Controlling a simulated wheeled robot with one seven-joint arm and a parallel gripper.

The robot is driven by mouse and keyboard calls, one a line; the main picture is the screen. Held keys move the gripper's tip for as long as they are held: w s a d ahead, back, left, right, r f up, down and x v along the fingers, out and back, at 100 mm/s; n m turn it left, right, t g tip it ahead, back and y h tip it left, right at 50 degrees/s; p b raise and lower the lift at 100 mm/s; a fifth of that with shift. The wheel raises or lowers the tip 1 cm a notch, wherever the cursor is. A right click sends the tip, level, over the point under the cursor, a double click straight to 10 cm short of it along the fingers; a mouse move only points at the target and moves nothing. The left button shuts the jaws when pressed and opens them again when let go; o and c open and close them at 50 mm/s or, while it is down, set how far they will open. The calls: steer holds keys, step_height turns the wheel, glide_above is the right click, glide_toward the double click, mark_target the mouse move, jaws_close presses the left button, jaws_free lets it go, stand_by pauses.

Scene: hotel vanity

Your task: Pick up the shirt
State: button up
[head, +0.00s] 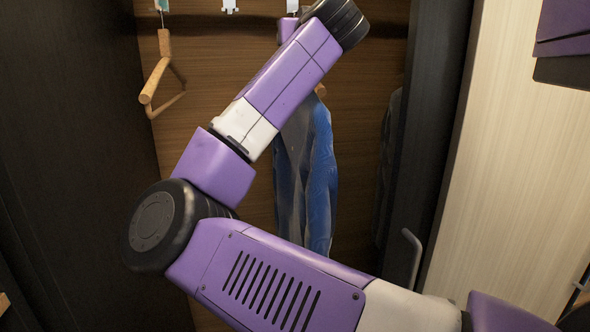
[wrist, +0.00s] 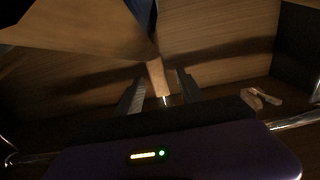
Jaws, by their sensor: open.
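The shirt (head: 322,180), blue with a grey side, hangs in the wardrobe in the head view, its upper part hidden behind my arm. In the wrist view a small blue piece of it (wrist: 146,14) shows at the top. A wooden hanger neck (wrist: 157,78) stands between the two fingers of my gripper (wrist: 160,92) in the wrist view. The fingers are apart, one on each side of the neck, and I see no firm grip on it. In the head view my gripper is hidden behind my arm.
An empty wooden hanger (head: 160,80) hangs at the left; it also shows in the wrist view (wrist: 262,98). A white hook (head: 229,6) sits at the top of the back panel. Dark wardrobe sides stand left and right. A door handle (head: 412,257) shows at lower right.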

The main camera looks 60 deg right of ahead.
steer(key=shift+w+d, duration=0.1)
steer(key=shift+c, duration=0.4)
jaws_close()
stand_by(1.0)
